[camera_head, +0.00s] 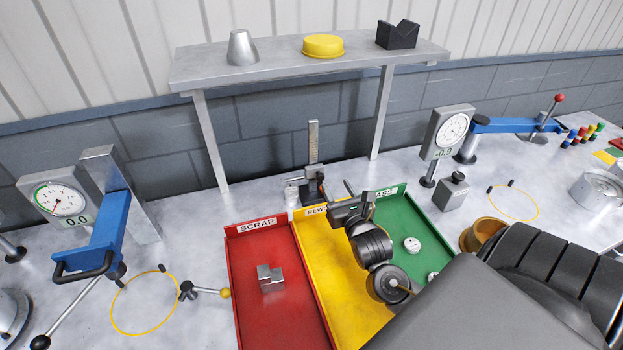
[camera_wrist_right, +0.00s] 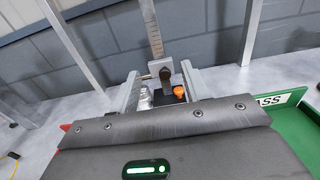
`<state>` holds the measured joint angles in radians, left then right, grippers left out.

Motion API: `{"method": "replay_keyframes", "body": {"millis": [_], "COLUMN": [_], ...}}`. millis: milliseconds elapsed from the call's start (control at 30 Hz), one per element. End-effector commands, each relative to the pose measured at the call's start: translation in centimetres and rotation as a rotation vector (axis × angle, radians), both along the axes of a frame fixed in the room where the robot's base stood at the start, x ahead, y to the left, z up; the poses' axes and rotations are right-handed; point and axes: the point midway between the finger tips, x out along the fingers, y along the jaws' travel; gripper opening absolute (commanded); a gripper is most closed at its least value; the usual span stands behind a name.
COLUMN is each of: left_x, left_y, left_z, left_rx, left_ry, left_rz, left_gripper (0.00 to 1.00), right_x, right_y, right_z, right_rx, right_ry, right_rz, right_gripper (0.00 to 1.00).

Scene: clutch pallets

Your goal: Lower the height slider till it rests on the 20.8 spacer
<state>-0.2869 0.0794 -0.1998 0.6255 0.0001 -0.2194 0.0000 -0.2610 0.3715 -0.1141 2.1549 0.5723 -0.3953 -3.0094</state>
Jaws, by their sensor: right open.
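The height gauge has a tall graduated column (camera_head: 313,142), upright behind the colored trays; it also shows in the right wrist view (camera_wrist_right: 152,30). Its slider (camera_head: 312,172) sits low on the column, above a dark base. An orange knob (camera_wrist_right: 179,92) shows by the right finger. A shiny piece (camera_wrist_right: 145,98) lies by the left finger; I cannot tell whether it is the 20.8 spacer. My left gripper is out of view.
Red SCRAP (camera_head: 233,290), yellow (camera_head: 312,265) and green (camera_head: 425,235) trays lie in front of the gauge. A shelf (camera_head: 270,70) on legs stands over it. Dial gauges with blue arms stand left (camera_head: 62,200) and right (camera_head: 455,130).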

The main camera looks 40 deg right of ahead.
Motion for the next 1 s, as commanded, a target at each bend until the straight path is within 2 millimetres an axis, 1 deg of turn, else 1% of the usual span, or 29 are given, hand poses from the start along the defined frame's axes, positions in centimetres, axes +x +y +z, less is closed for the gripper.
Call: {"method": "replay_keyframes", "body": {"millis": [33,100,333,500,767,867,1000], "left_x": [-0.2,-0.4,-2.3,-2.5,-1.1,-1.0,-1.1], "left_y": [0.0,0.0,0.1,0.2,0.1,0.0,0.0], "left_z": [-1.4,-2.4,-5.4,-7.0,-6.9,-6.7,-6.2], "left_rx": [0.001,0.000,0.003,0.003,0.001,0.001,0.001], "left_ry": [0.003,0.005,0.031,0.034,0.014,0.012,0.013], "left_rz": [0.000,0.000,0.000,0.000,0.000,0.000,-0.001], "left_gripper": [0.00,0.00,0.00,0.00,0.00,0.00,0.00], "right_x": [0.0,0.1,0.3,0.2,0.4,1.3,3.5], "right_y": [0.1,0.2,0.3,0.3,0.1,-0.2,-1.0], "right_z": [-1.4,-2.4,-5.4,-6.9,-6.9,-6.8,-6.6], "right_rx": [0.000,0.001,0.001,0.001,0.001,0.000,-0.001], "right_ry": [0.000,0.001,0.001,0.000,0.000,-0.001,-0.002], "right_rz": [0.001,0.003,0.007,0.007,0.005,0.004,0.001], "right_gripper": [0.47,0.47,0.47,0.47,0.47,0.47,0.47]}}
